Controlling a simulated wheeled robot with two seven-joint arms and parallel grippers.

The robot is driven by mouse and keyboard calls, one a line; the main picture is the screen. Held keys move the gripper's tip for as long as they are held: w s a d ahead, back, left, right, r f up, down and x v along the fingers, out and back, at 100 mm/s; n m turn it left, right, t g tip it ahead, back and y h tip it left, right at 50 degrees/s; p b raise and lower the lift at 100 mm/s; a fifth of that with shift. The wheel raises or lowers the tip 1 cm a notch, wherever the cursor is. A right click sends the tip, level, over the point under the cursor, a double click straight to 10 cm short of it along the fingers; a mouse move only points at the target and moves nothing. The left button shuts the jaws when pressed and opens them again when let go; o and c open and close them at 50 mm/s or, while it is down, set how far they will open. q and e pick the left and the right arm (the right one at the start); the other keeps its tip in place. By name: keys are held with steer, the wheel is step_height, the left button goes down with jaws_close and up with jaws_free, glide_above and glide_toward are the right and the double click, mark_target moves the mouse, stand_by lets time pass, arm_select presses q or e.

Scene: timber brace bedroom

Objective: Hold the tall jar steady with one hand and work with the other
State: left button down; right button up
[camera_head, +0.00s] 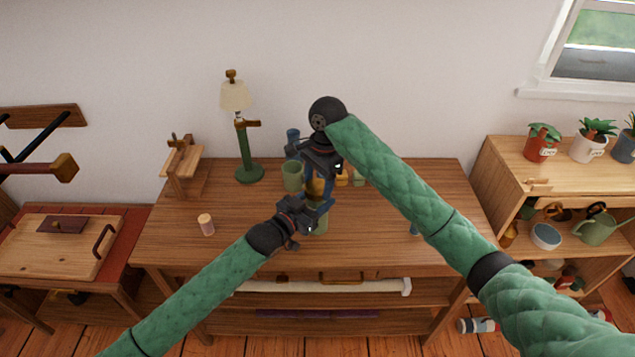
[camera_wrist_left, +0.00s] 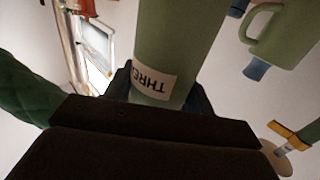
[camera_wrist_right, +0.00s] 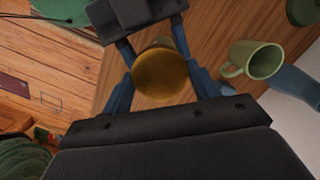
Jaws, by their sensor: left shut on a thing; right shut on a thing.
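The tall green jar (camera_head: 319,222) stands on the wooden table, mostly hidden by my grippers in the head view. Its labelled side shows in the left wrist view (camera_wrist_left: 175,50). My left gripper (camera_head: 300,215) is shut on the jar's body from the left side. My right gripper (camera_head: 318,185) is above the jar, pointing down. Its blue fingers are shut on a round gold-brown lid (camera_wrist_right: 160,74), one on each side. Whether the lid touches the jar's rim is hidden.
A green mug (camera_head: 292,176) stands close behind the jar. A green lamp (camera_head: 246,150) and a wooden stand (camera_head: 182,168) are at the table's back left. A small pale cylinder (camera_head: 206,225) is at the front left. The table's right part is mostly clear.

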arm_select(q)
steer(key=shift+s, duration=0.1)
arm_select(e)
steer(key=m+t, duration=0.1)
steer(key=m, duration=0.6)
steer(key=shift+d, duration=0.1)
steer(key=o, duration=1)
steer(key=shift+o, duration=0.2)
step_height(320, 180, up, 12)
steer(key=d, duration=0.1)
steer(key=shift+d, duration=0.4)
arm_select(q)
steer(key=shift+c, duration=2.2)
jaws_free()
arm_select(e)
steer(key=shift+f, duration=0.1)
